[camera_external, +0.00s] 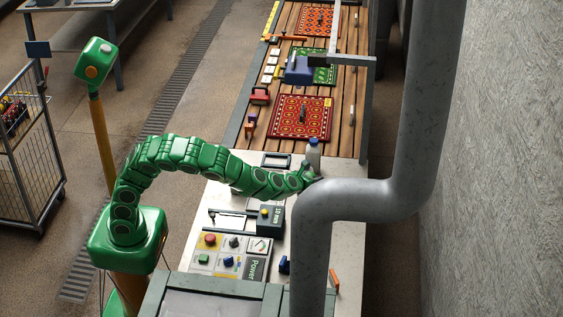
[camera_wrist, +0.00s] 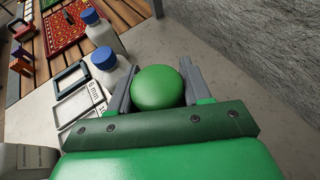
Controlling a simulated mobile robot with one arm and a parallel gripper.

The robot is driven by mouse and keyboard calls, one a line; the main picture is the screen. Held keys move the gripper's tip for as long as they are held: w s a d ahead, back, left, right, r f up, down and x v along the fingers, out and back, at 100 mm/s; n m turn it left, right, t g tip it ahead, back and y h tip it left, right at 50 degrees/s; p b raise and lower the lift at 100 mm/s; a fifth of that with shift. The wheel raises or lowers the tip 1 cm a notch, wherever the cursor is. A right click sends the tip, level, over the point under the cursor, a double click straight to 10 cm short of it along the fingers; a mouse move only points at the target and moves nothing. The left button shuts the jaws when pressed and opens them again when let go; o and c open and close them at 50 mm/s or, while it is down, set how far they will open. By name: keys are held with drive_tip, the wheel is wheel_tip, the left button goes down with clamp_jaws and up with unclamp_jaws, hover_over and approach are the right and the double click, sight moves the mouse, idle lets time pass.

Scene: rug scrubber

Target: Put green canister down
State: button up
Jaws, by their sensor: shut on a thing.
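The green canister (camera_wrist: 158,88) shows in the wrist view as a smooth, rounded green top. It sits between the two grey fingers of my gripper (camera_wrist: 157,86), which is shut on it. Its lower part is hidden, so I cannot tell whether it touches the table. In the external view my gripper (camera_external: 309,174) is over the pale table (camera_external: 345,244), close to the bend of a thick grey pipe. The canister cannot be made out clearly there.
Two bottles with blue caps (camera_wrist: 106,72) (camera_wrist: 100,30) stand left of the canister. Dark frames (camera_wrist: 70,78) lie further left. A control panel (camera_external: 232,252) sits nearer on the table. The grey pipe (camera_external: 345,200) hides part of it. A red rug (camera_external: 301,117) lies on slats beyond. Bare table shows right of the canister.

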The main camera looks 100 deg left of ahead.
drive_tip(key=shift+s+d+r, duration=0.1)
drive_tip(key=shift+s+d, duration=0.05)
drive_tip(key=d+m+t+h, duration=0.2)
drive_tip(key=d+m+t, duration=0.1)
drive_tip(key=d, duration=1.4)
drive_tip(key=shift+w+a+f, duration=0.15)
drive_tip(key=shift+w+f, duration=1.5)
drive_tip(key=shift+w, duration=0.6)
drive_tip(key=shift+w+a+f, duration=0.15)
drive_tip(key=shift+w+f, duration=1.45)
drive_tip(key=shift+w, duration=0.7)
drive_tip(key=shift+w+a+f, duration=0.15)
drive_tip(key=shift+w+f, duration=1.5)
drive_tip(key=shift+w, duration=0.6)
drive_tip(key=shift+f, duration=1.45)
drive_tip(key=o, duration=1.1)
drive_tip(key=shift+f, duration=0.15)
